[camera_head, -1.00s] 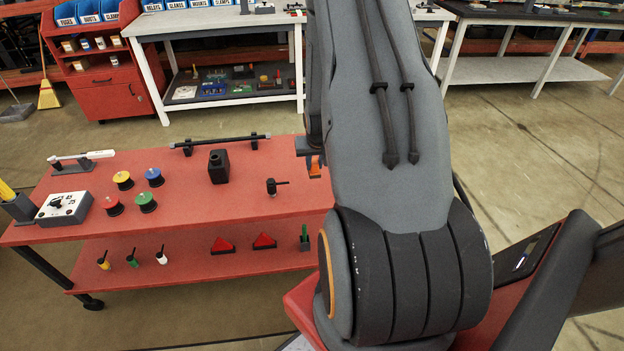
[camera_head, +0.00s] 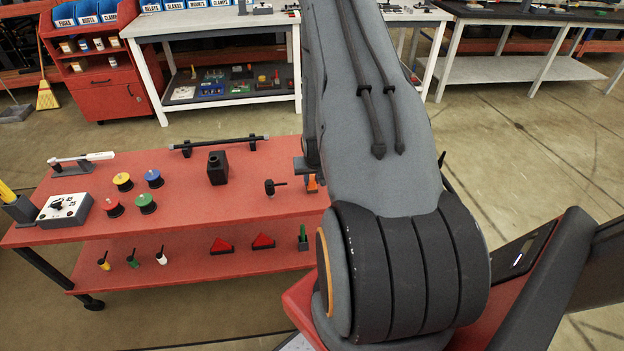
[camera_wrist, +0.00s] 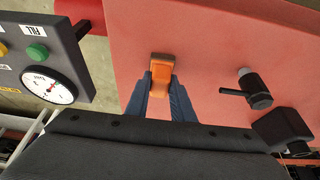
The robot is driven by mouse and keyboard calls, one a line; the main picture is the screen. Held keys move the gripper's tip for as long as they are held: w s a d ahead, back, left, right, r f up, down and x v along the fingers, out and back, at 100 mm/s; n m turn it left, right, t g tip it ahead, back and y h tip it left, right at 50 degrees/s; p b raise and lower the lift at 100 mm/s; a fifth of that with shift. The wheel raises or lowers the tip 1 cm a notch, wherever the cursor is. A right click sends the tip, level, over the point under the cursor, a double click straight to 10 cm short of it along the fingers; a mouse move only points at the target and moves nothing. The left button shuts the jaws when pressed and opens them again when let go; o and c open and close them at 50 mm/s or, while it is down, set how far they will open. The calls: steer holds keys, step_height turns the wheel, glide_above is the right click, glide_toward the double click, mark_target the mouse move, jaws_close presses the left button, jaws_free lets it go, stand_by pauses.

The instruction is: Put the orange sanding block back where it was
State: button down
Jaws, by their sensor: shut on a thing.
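The orange sanding block (camera_wrist: 162,67) is held between the two blue-grey fingers of my gripper (camera_wrist: 161,92) in the wrist view. The block is over the red surface of the cart's top shelf. I cannot tell whether its underside touches the shelf. In the head view a small piece of the orange block (camera_head: 312,184) shows at the right end of the cart's top (camera_head: 225,200), beside my arm. My arm hides most of the gripper there.
A black handled tool (camera_wrist: 252,92) stands to the right of the block in the wrist view. A dark panel with a gauge (camera_wrist: 48,85) is at the left. Colored spools (camera_head: 145,203) and a black holder (camera_head: 217,170) stand on the cart. Bare red surface surrounds the block.

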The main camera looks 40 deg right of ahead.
steer(key=shift+f, duration=0.15)
steer(key=c, duration=1.5)
jaws_free()
steer(key=shift+c, duration=0.2)
steer(key=shift+r, duration=0.5)
steer(key=b+v, duration=0.2)
steer(key=v, duration=0.9)
steer(key=s+a+r+n+g+y, duration=0.1)
steer(key=a+r+n, duration=0.1)
steer(key=a+r, duration=0.45)
steer(key=a+r+n, duration=0.1)
steer(key=a+r, duration=0.2)
steer(key=a, duration=0.6)
steer(key=s+a+r+n+g, duration=0.1)
steer(key=s+a+r, duration=0.3)
steer(key=a, duration=0.3)
steer(key=s+a+r+n+g+y, duration=0.1)
steer(key=s+a+r+n, duration=0.1)
steer(key=s+a, duration=0.5)
steer(key=shift+a+r, duration=0.35)
steer(key=shift+r, duration=0.55)
